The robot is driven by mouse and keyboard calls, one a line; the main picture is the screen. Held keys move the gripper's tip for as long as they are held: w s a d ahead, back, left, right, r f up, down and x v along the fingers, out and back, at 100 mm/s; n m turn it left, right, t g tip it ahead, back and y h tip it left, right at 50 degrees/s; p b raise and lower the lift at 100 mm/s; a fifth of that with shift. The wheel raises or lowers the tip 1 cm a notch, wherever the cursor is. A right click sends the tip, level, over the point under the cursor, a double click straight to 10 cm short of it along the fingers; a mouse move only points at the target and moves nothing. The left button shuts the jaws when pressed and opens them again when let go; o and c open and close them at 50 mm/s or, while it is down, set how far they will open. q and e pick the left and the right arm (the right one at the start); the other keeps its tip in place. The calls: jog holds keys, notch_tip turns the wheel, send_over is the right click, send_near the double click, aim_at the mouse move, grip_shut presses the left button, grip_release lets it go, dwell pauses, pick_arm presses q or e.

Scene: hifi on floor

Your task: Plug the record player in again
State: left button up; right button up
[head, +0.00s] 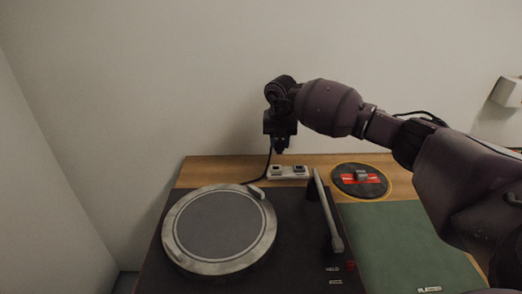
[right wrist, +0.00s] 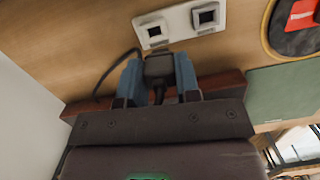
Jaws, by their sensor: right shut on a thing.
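The record player (head: 290,225) has a black body, a round grey platter (head: 218,228) and a tonearm (head: 332,215). A white socket strip (head: 288,172) lies behind it on the wooden top. The strip also shows in the right wrist view (right wrist: 180,27), with two dark square sockets, both empty. My right gripper (head: 279,147) points down above the strip's left part. In the right wrist view, its blue fingers (right wrist: 158,78) are shut on a black plug (right wrist: 158,65), which looks apart from the sockets. A dark cable (head: 268,166) runs down toward the record player. My left gripper is out of view.
A black disc with a red label (head: 360,180) lies on the wood right of the strip. A green flat surface (head: 400,245) is beside the record player. Walls stand behind and at the left. A white box (head: 507,92) is on the back wall.

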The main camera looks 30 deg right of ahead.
aim_at(277, 149)
jog(key=shift+w+a, duration=0.15)
jog(key=shift+w, duration=0.1)
jog(key=shift+w+a+n, duration=0.2)
jog(key=shift+a+n, duration=0.05)
jog(key=shift+n, duration=0.25)
jog(key=shift+s+d+f, duration=0.15)
jog(key=shift+d+f, duration=0.05)
jog(key=shift+f, duration=0.2)
notch_tip(277, 149, down, 2)
jog(key=shift+b, duration=0.5)
jog(key=shift+f+b, duration=0.3)
jog(key=shift+f, duration=0.55)
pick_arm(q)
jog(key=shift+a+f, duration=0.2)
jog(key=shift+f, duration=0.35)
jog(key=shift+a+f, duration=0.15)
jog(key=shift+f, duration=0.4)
pick_arm(e)
jog(key=shift+f, duration=0.15)
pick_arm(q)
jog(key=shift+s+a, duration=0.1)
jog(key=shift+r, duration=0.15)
